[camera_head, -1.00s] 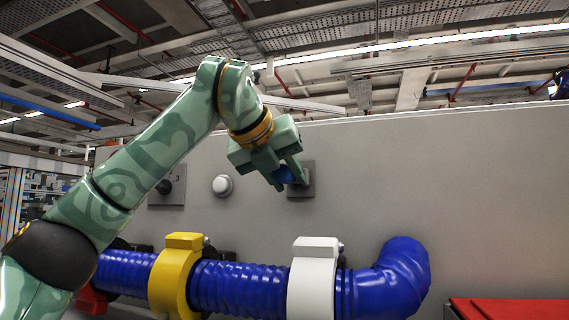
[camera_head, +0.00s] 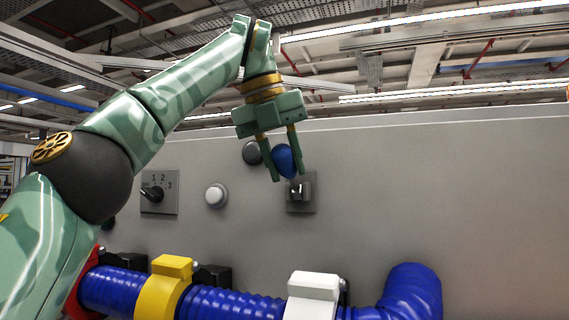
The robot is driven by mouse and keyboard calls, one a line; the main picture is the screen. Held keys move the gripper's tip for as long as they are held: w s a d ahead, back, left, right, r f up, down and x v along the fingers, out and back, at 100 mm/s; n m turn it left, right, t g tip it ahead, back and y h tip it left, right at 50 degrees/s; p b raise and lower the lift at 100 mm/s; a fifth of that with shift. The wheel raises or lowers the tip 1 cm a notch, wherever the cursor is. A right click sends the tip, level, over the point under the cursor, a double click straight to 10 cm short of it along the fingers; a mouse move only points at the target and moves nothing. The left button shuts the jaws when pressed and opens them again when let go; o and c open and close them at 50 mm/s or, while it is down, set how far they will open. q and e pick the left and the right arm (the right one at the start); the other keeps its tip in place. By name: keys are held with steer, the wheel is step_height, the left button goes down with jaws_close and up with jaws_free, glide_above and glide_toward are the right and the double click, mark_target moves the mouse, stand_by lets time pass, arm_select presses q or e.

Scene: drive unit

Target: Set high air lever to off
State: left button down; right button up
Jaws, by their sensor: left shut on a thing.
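A lever with a blue knob (camera_head: 284,159) stands out from a small grey square plate (camera_head: 301,193) on the grey panel. The knob is up and slightly left of the plate. My left gripper (camera_head: 285,168) points down from above, with one finger on each side of the knob, and is shut on it. The fingers hide part of the knob's edges. No readable label shows by the lever. My right gripper is not in view.
Left on the panel (camera_head: 430,190) are a rotary switch (camera_head: 153,193) with numbers, a white button (camera_head: 216,195) and a dark round button (camera_head: 252,153). A blue corrugated pipe (camera_head: 232,304) with yellow (camera_head: 162,291) and white (camera_head: 312,294) clamps runs below. The panel's right side is bare.

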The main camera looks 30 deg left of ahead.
arm_select(q)
steer(key=shift+a+r, duration=0.1)
steer(key=shift+r, duration=0.15)
steer(key=c, duration=1.4)
jaws_free()
steer(key=shift+c, duration=0.2)
steer(key=o, duration=0.4)
steer(key=shift+w+f, duration=0.1)
steer(key=shift+f, duration=0.05)
steer(key=shift+c, duration=0.2)
